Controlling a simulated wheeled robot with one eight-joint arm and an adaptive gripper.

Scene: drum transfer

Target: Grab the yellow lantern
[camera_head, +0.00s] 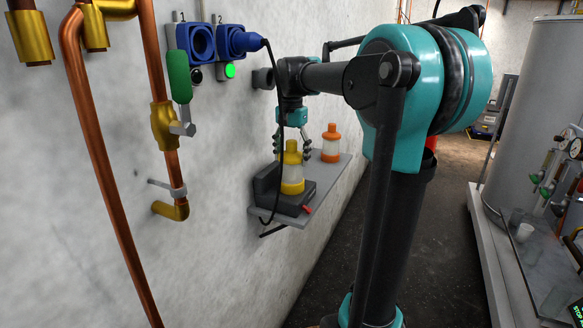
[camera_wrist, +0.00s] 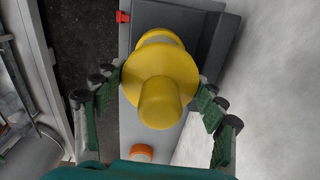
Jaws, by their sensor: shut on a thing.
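The yellow lantern (camera_head: 292,179) stands upright on a dark grey base on the wall shelf, with a pale clear band around its middle. In the wrist view I look down on the yellow lantern (camera_wrist: 160,100), its round cap and knob facing me. My gripper (camera_head: 292,148) comes down over it from above. In the wrist view my gripper (camera_wrist: 161,86) has its green-padded fingers on both sides of the lantern, shut on it. The lantern's lower part is mostly hidden there by its cap.
An orange lantern (camera_head: 331,145) stands farther along the grey shelf (camera_head: 343,164). The dark base (camera_head: 270,192) has a red part at its front corner. A black cable hangs from a blue plug (camera_head: 238,41) past the base. Copper pipes run along the wall at left.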

